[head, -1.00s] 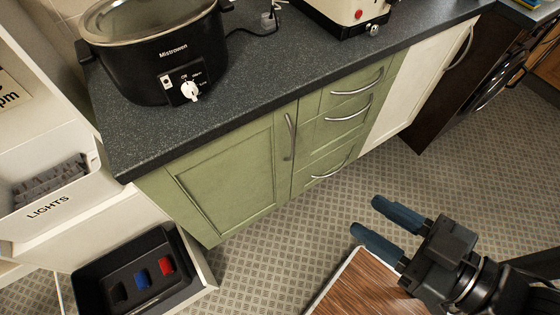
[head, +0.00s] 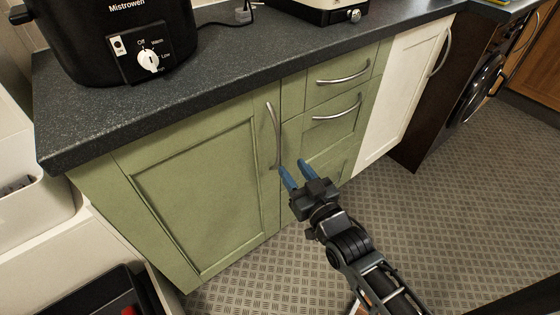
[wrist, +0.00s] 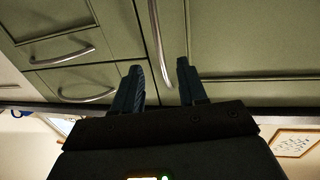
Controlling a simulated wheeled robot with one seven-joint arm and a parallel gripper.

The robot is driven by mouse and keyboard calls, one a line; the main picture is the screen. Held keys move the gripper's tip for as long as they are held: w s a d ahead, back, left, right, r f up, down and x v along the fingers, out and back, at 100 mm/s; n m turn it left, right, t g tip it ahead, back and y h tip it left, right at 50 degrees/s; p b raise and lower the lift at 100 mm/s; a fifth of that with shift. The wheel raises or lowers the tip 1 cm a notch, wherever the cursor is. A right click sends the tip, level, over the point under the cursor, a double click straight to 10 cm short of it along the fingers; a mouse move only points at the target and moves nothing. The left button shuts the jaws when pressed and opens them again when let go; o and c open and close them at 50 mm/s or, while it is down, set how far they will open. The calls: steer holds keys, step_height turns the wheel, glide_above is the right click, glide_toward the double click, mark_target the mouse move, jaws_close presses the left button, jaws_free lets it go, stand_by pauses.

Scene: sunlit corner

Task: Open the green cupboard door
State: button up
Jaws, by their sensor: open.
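The green cupboard door (head: 200,180) is shut, under the dark worktop. Its upright metal handle (head: 273,135) runs along the door's right edge. My gripper (head: 297,168) is open, its blue fingers pointing at the cupboard front close to the lower end of the handle. In the wrist view the handle (wrist: 157,40) runs between the two fingers of my gripper (wrist: 160,75), toward their tips. I cannot tell whether either finger touches it. The fingers hold nothing.
Green drawers (head: 330,115) with curved metal handles are right of the door, then a white cupboard door (head: 405,85). A black slow cooker (head: 120,40) stands on the worktop (head: 225,75). A black tray (head: 95,295) is low at the left. Patterned floor lies clear at the right.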

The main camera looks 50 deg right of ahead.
mark_target(279, 149)
steer(key=x, duration=0.7)
steer(key=shift+w+d, duration=0.15)
steer(key=shift+w, duration=0.1)
jaws_close()
stand_by(0.5)
